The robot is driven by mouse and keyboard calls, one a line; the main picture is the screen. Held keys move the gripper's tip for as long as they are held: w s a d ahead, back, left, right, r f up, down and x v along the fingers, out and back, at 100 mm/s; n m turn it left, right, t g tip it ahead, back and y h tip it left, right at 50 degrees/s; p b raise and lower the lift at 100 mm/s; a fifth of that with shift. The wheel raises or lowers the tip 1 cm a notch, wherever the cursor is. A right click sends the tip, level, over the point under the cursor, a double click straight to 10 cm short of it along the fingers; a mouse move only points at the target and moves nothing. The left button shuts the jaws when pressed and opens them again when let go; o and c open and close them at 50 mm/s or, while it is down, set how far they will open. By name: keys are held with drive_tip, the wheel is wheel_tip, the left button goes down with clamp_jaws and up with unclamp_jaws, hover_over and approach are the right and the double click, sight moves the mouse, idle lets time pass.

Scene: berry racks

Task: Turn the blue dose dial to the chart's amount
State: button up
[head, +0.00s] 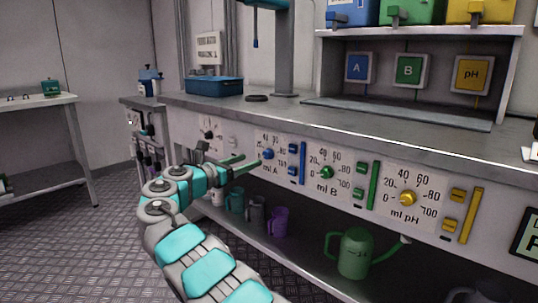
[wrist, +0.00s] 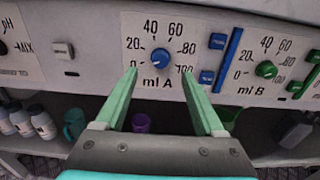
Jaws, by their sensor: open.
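The blue dose dial (head: 268,154) is on the front panel, on the scale marked "ml A" with numbers from 0 to 100. It also shows in the wrist view (wrist: 160,57), near the top middle; I cannot tell where its pointer stands. My gripper (wrist: 158,72) is open, its two green fingers on either side of and a little below the dial in that view. In the head view my gripper (head: 250,160) reaches toward the dial from the left. Contact is not visible. A small wall sign (head: 208,48) has print too small to read; I cannot tell if it is the chart.
A green dial (head: 326,172) and a yellow dial (head: 408,198) sit to the right on the same panel. A blue slider strip (wrist: 228,60) with buttons is beside the blue dial.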

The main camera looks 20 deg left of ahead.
sight(265, 154)
drive_tip(key=shift+x, duration=3.55)
drive_tip(key=shift+s, duration=0.1)
clamp_jaws()
